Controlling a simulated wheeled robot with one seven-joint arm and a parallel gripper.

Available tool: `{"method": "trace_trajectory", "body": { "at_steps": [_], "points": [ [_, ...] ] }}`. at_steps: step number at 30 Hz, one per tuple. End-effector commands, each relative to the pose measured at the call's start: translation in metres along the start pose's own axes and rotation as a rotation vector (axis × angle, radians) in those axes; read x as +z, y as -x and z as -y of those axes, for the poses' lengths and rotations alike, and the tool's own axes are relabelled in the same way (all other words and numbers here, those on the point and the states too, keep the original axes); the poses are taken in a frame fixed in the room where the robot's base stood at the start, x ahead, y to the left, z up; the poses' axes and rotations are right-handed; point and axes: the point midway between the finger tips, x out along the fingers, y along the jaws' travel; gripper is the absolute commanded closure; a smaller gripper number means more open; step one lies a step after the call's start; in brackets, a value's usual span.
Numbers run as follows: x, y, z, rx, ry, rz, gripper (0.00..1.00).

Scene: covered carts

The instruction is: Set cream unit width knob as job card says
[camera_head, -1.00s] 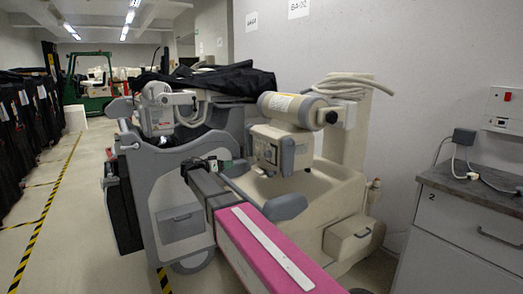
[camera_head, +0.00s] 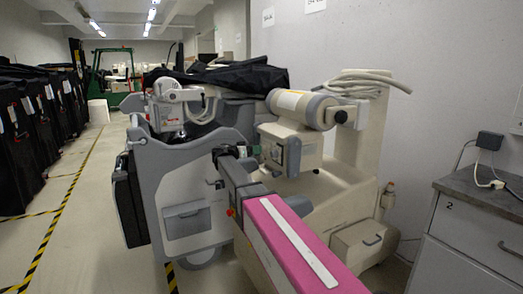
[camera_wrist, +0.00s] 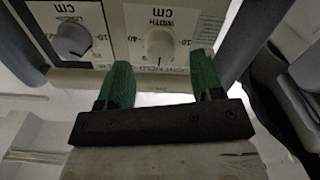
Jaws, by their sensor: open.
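The cream unit (camera_head: 345,190) stands against the wall in the head view, with its boxy head (camera_head: 296,152) facing my arm. In the wrist view its panel shows a pale WIDTH knob (camera_wrist: 160,44) with a cm scale. To its left is a darker grey knob (camera_wrist: 73,40) whose label is only partly readable. My gripper (camera_wrist: 163,80) is open, its two green fingers below the WIDTH knob and spread wider than it. The fingers do not enclose the knob, and nothing is between them. The knob's exact setting is too small to read. In the head view my gripper (camera_head: 252,158) is beside the unit's head.
A grey cart unit (camera_head: 190,185) stands close on the left, with a black cover (camera_head: 220,78) behind. A grey cabinet (camera_head: 465,235) stands at the right. Black covered carts (camera_head: 35,130) line the left aisle. Floor is free between them and the grey unit.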

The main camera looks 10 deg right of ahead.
Motion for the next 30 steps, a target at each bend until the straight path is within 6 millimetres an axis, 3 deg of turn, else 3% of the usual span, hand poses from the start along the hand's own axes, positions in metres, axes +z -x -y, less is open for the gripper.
{"method": "trace_trajectory", "body": {
  "at_steps": [3,8,19,20,24,30],
  "points": [
    [0.0,-0.018,0.0,0.0,0.0,0.0,0.4],
    [0.0,-0.033,0.0,0.001,0.0,0.001,0.4],
    [0.0,-0.037,0.0,-0.001,0.0,0.0,0.4],
    [0.0,-0.037,0.0,-0.001,0.0,0.0,0.46],
    [0.0,-0.037,0.0,-0.001,0.0,0.0,0.89],
    [0.0,-0.037,0.0,-0.001,0.006,0.0,0.89]
  ]
}}
